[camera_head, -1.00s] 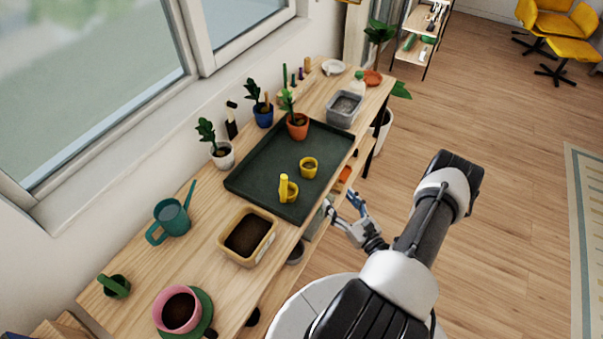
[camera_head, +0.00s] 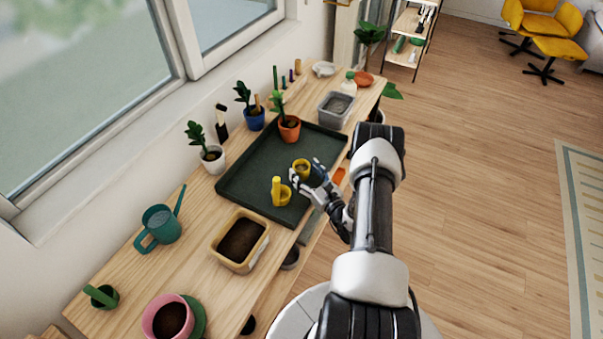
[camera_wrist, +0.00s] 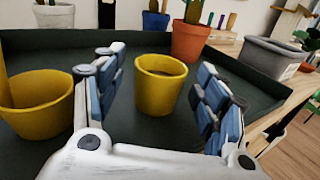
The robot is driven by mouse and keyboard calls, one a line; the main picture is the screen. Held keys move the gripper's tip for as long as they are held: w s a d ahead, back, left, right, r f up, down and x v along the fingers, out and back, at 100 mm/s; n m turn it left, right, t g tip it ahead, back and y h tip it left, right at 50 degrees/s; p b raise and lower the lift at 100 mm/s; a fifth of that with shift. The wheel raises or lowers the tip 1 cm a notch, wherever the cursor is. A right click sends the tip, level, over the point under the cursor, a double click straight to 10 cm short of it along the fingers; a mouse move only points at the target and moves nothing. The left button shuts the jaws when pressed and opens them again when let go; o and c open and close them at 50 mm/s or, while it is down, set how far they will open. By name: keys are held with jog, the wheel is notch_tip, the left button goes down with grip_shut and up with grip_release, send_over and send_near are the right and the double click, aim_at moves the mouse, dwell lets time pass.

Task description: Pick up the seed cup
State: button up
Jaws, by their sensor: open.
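A small yellow cup (camera_head: 301,167), dark inside, stands upright on the dark green tray (camera_head: 250,186). I take it to be the seed cup. My gripper (camera_head: 307,174) is open at the tray's right side, close to this cup. In the wrist view the yellow cup (camera_wrist: 160,86) stands between the two blue-padded fingers, with a gap on each side; I cannot tell how far it reaches in depth. A second yellow vessel (camera_head: 283,197) with a tall upright piece stands nearby on the tray, and at the left of the wrist view (camera_wrist: 35,108).
An orange pot with a plant (camera_head: 289,130) stands at the tray's far end. A grey bin (camera_head: 335,108) is beyond it. A tan soil box (camera_head: 240,240) and a teal watering can (camera_head: 160,228) stand nearer. The tray's middle is clear.

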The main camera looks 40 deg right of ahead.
jog(key=shift+w+d, duration=0.15)
jog(key=shift+w, duration=0.85)
jog(key=c, duration=1.2)
